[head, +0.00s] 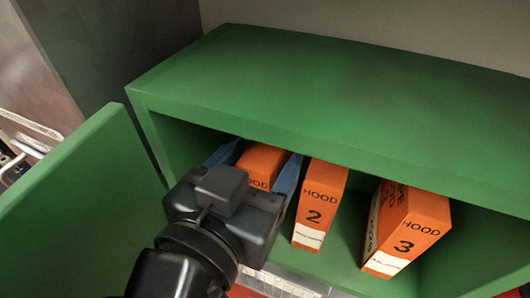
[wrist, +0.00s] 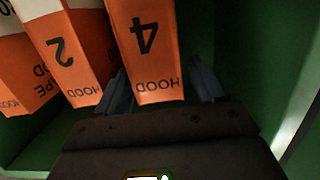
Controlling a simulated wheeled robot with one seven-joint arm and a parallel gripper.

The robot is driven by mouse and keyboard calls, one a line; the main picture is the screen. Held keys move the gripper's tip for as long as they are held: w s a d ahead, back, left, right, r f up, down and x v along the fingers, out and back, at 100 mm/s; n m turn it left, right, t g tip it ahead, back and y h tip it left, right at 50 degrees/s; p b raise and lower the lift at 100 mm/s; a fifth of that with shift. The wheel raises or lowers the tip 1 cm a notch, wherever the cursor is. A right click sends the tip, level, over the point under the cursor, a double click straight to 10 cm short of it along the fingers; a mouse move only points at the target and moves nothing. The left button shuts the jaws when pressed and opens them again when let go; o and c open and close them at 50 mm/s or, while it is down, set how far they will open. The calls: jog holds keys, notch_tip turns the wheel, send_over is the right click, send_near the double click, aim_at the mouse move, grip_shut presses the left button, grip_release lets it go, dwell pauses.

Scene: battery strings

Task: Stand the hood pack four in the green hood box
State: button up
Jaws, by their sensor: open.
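The green hood box (head: 330,90) stands with its front open and its door (head: 85,200) swung out to the left. The orange hood pack four (wrist: 147,60) stands upright inside it, at the left end of the row; its upper front also shows in the head view (head: 260,162). My gripper (head: 262,172) reaches into the box with its blue fingers on either side of pack four. In the wrist view my gripper (wrist: 162,92) is open, one finger left and one right of the pack. The pack's lower part is hidden in the head view by my gripper.
Hood pack two (head: 319,200) stands close to the right of my gripper in the head view. Hood pack three (head: 408,228) stands farther right, slightly turned, with a gap between them. The box's top and left side wall are close to my arm.

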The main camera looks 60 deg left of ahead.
jog(key=b+v, duration=0.1)
jog(key=v, duration=0.9)
jog(key=shift+d, duration=0.1)
jog(key=w+d+f+h, duration=0.2)
jog(key=w+d+f, duration=0.2)
jog(key=d+f, duration=0.5)
jog(key=w+d+f+h, duration=0.2)
jog(key=w+d+f, duration=0.2)
jog(key=d+f, duration=0.5)
jog(key=s+d+m+t+h, duration=0.1)
jog(key=s+d+m+h, duration=0.2)
jog(key=s+d, duration=0.3)
jog(key=s+d+r+m+t+h, duration=0.1)
jog(key=s+d+m+h, duration=0.2)
jog(key=d, duration=1.1)
jog(key=s+m, duration=0.2)
jog(key=s, duration=0.1)
jog(key=shift+d+r+h, duration=0.3)
jog(key=shift+d, duration=0.05)
